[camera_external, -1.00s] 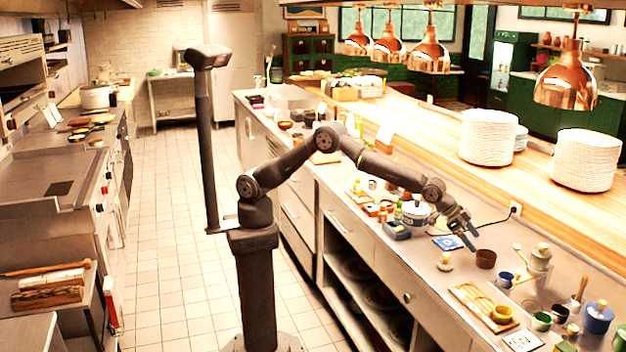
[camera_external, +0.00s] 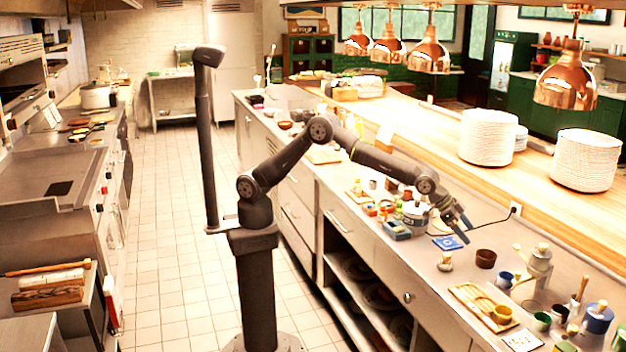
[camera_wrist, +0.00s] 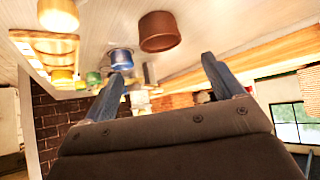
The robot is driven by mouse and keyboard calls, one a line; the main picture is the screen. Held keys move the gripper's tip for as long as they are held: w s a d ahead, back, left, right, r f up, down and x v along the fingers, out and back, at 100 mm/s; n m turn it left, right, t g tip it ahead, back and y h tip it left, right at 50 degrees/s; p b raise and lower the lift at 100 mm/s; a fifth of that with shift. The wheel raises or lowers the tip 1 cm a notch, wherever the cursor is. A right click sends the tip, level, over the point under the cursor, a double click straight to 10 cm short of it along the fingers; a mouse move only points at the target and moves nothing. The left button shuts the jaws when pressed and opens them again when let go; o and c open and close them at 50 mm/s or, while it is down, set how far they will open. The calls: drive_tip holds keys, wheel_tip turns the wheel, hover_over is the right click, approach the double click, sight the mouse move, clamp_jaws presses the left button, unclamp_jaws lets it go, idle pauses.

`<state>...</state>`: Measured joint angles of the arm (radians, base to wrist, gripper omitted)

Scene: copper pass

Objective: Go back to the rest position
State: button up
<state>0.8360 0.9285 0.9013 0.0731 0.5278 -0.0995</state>
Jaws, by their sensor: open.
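A small pale knobbed object (camera_external: 445,261) stands below the card.
A pot (camera_external: 416,213) and several small jars crowd the counter left of my gripper. A wooden tray (camera_external: 470,296) with a yellow cup (camera_external: 502,313), a blue cup (camera_external: 504,280) and other containers fill the right end. Plate stacks (camera_external: 487,137) stand on the wooden pass under copper lamps (camera_external: 566,82).

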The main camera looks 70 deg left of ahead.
sight(486, 256)
drive_tip(key=x, duration=1.2)
drive_tip(key=shift+f, duration=0.15)
idle(0.3)
